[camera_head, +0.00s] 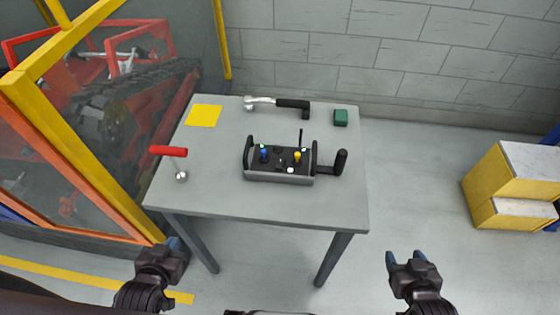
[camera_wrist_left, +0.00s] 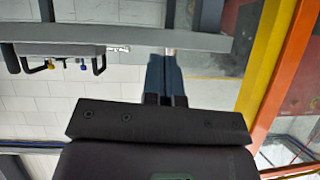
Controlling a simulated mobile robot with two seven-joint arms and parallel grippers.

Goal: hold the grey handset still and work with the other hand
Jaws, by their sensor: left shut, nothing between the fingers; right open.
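The grey handset (camera_head: 279,178) sits on the grey table (camera_head: 215,187) in the head view, with a blue stick, a yellow stick, an antenna and a black side handle. It also shows upside down in the left wrist view (camera_wrist_left: 38,48), partly cut off by the frame edge. My left gripper (camera_head: 173,246) is shut and empty, below and in front of the table's left side; its fingers also show in the left wrist view (camera_wrist_left: 166,72). My right gripper (camera_head: 406,257) is open and empty, in front of the table to its right. Neither gripper touches the handset.
A red-handled lever (camera_head: 168,152), a yellow square (camera_head: 204,116), a black-handled tool (camera_head: 291,103) and a green block (camera_head: 340,117) are on the table. A yellow-framed clear barrier (camera_head: 75,125) stands at left, with a red tracked machine behind. A yellow step (camera_head: 483,180) stands at right.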

